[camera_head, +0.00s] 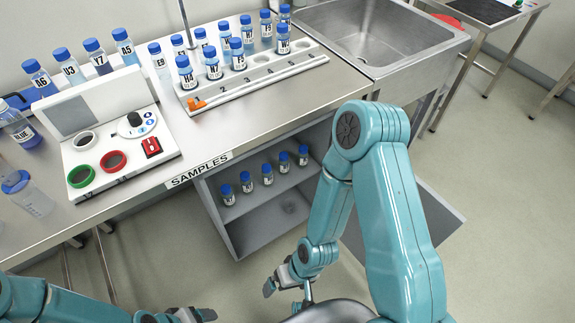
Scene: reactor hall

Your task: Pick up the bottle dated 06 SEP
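Several small blue-capped bottles (267,175) stand in a row on a shelf in the open cabinet (226,235) under the bench. Their white labels are too small to read, so I cannot tell which is dated 06 SEP. My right gripper (272,284) is in front of and below the cabinet, apart from the bottles, with no bottle visible in it. My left gripper (205,314) is at the bottom edge, partly cut off, with no bottle visible in it. I cannot tell whether either is open or shut.
A "SAMPLES" label (199,170) marks the bench edge above the cabinet. The bench top holds a numbered rack (254,81), more blue-capped bottles (41,79) and a white device (128,165). A sink (374,36) is at right. The cabinet door (437,208) stands open behind my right arm.

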